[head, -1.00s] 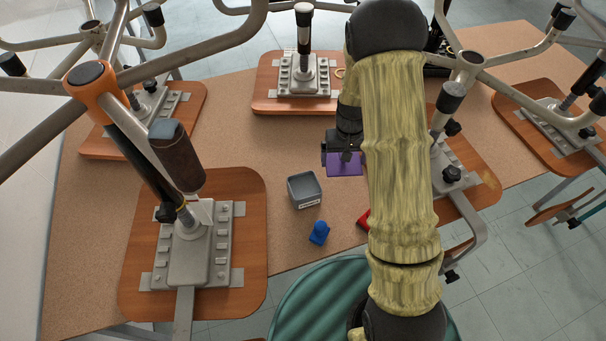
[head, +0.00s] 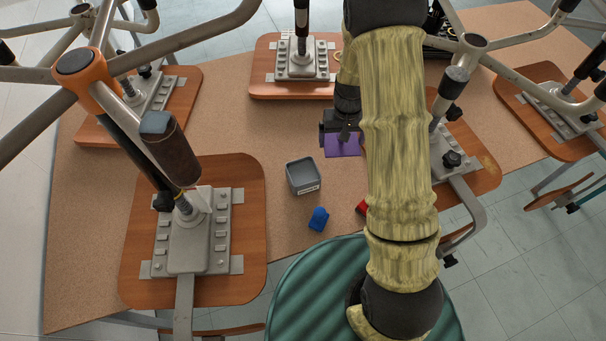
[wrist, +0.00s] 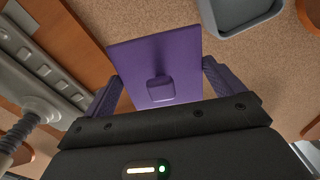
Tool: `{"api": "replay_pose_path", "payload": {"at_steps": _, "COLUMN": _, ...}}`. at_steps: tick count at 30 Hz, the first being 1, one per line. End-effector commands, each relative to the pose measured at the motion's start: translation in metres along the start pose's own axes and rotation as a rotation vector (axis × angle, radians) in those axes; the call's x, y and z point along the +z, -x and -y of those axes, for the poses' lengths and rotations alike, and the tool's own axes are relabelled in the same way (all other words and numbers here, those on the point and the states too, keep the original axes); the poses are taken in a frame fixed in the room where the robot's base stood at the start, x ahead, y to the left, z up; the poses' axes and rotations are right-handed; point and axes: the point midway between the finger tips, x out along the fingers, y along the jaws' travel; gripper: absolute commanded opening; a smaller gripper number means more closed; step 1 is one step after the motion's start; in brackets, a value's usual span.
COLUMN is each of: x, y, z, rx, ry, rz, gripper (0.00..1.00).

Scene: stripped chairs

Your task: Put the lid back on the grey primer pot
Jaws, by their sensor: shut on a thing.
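The grey primer pot (head: 303,176) stands upright on the tabletop, square, open at the top and with a small white label. Its rim and wall also show at the upper right of the wrist view (wrist: 245,17). A flat square purple lid (head: 342,147) with a small raised block is in my gripper (head: 341,136), to the right of and a little beyond the pot. In the wrist view the lid (wrist: 155,55) sits between the two fingers, which are shut on it. The lid is beside the pot, not over it. Its exact height is hard to tell.
A blue object (head: 319,219) lies in front of the pot, and a red one (head: 362,207) is partly hidden by my arm. Wooden chair seats with metal bases, such as the left one (head: 245,245), surround the spot. Metal chair legs (head: 190,40) rise at the left.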

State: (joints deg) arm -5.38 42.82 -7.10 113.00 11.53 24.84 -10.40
Motion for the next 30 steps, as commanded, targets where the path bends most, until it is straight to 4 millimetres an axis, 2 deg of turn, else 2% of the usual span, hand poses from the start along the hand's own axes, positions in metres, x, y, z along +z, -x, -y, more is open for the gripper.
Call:
{"api": "replay_pose_path", "payload": {"at_steps": 5, "x": 0.001, "y": 0.009, "z": -0.001, "rx": 0.0, "ry": -0.002, "rz": 0.002, "gripper": 0.71}}
{"api": "replay_pose_path", "payload": {"at_steps": 24, "x": 0.018, "y": 0.066, "z": -0.001, "rx": 0.001, "ry": -0.001, "rz": 0.004, "gripper": 0.71}}
{"api": "replay_pose_path", "payload": {"at_steps": 30, "x": 0.022, "y": 0.07, "z": -0.001, "rx": 0.0, "ry": -0.001, "rz": 0.001, "gripper": 0.71}}
